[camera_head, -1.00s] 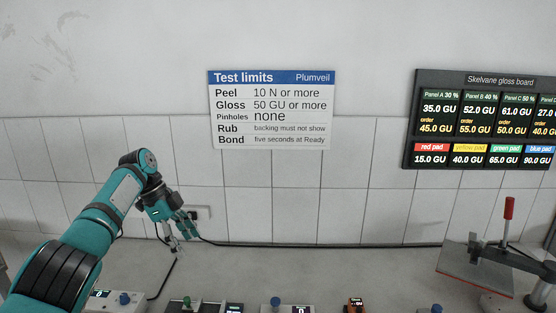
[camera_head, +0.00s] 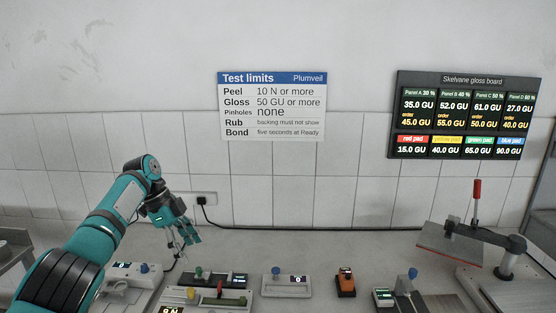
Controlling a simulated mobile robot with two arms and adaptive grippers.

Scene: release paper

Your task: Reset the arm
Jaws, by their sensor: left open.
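My left arm comes in from the left, and my left gripper (camera_head: 179,241) hangs over the back left of the bench (camera_head: 330,247), in front of the wall socket. It is open, with its fingers pointing down and nothing seen between them. It is above and behind the devices at the left. My right gripper is not in view.
A test limits sign (camera_head: 272,106) and gloss board (camera_head: 463,115) hang on the wall.

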